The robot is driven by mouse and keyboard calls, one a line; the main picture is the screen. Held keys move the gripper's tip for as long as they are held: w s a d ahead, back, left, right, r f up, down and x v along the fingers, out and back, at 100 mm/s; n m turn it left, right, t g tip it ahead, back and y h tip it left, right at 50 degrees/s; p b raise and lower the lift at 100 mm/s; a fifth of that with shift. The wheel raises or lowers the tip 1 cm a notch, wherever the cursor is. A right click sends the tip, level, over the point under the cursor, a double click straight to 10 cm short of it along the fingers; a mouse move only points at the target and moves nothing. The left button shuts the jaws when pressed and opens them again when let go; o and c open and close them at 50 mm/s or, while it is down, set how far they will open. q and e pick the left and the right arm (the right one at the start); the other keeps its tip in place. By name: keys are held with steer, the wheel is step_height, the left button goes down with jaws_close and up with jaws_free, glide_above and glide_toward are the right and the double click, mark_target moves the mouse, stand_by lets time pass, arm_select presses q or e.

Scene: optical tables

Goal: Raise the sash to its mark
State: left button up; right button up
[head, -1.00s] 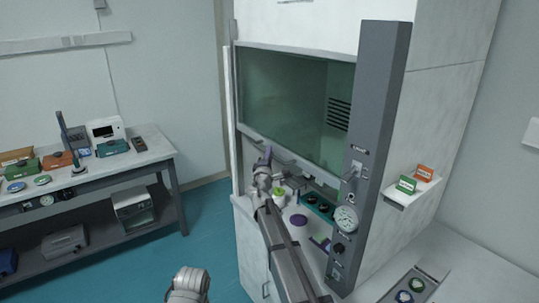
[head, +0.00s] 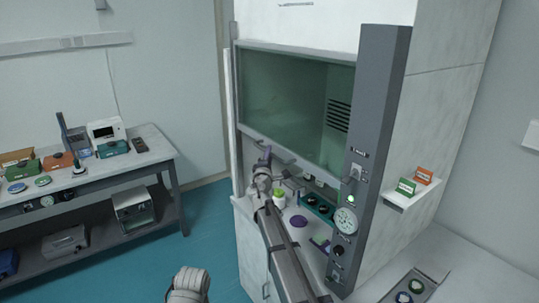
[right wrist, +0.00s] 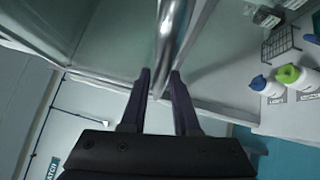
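The sash (head: 288,105) is the greenish glass pane in the front of the fume hood. It stands partly raised, with a gap between its lower rail and the hood's work surface. My right gripper (head: 265,156) is at the lower rail, left of its middle. In the right wrist view, its two dark fingers (right wrist: 161,76) close around a shiny metal bar, the sash handle (right wrist: 168,40). The grey post (head: 375,130) right of the sash carries small labels, too small to read as the mark. A green light (head: 351,199) glows on it. My left gripper is out of view.
A gauge (head: 345,220) sits on the post. A side shelf (head: 410,193) holds green and orange cards. A bench (head: 150,152) stands left, with clear floor between.

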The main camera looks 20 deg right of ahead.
steer(key=v, duration=0.7)
steer(key=shift+b, duration=0.45)
steer(key=shift+s+a, duration=0.1)
steer(key=shift+s, duration=0.05)
steer(key=s+a+f+m+g+b, duration=0.1)
steer(key=s+a+f+m+g, duration=0.1)
steer(key=s+f+m+g, duration=0.55)
steer(key=s+a+f+m+g+b, duration=0.1)
steer(key=s+a+f+m+g, duration=0.2)
steer(key=s+f, duration=0.9)
steer(key=s+a+f+g+y, duration=0.2)
steer(key=s+a, duration=0.2)
steer(key=s, duration=0.3)
steer(key=s+a+f+g+y, duration=0.2)
steer(key=s+a+f+g, duration=0.1)
steer(key=s, duration=0.4)
steer(key=s+a+f+g+y+b, duration=0.1)
steer(key=s+a+f+g+y, duration=0.1)
steer(key=s+a, duration=0.3)
steer(key=s+f, duration=0.1)
steer(key=s, duration=0.1)
steer(key=shift+s+a+g+y, duration=0.25)
steer(key=shift+s+g+y, duration=0.1)
steer(key=shift+y, duration=0.05)
steer(key=shift+d+f, duration=0.1)
steer(key=shift+f, duration=0.05)
